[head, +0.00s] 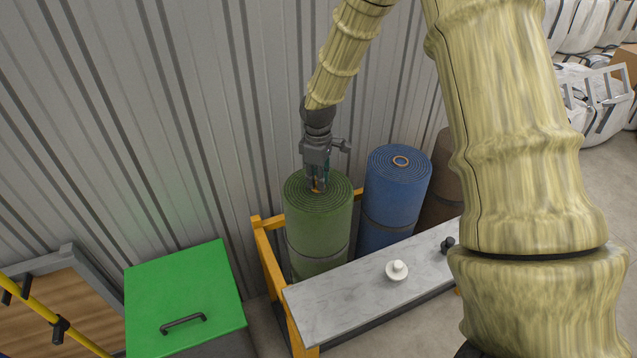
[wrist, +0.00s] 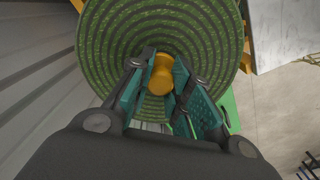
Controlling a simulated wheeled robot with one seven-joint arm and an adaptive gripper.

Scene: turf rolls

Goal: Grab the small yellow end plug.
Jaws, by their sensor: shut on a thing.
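The small yellow end plug (wrist: 161,76) is in the wrist view, between my gripper's two teal-padded fingers, over the centre of the green turf roll (wrist: 110,35). My gripper (wrist: 158,88) is shut on the plug. In the head view my gripper (head: 317,188) points down at the top of the upright green roll (head: 318,235), and only a sliver of orange shows at the fingertips. Whether the plug still sits in the roll's core or is lifted clear of it, I cannot tell.
A blue roll (head: 395,195) and a brown roll (head: 443,190) stand to the right in a yellow frame (head: 268,262). A marble-look shelf (head: 340,300) in front bears a white plug (head: 397,270) and a black knob (head: 448,243). A green-lidded box (head: 185,285) stands left. A corrugated wall is behind.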

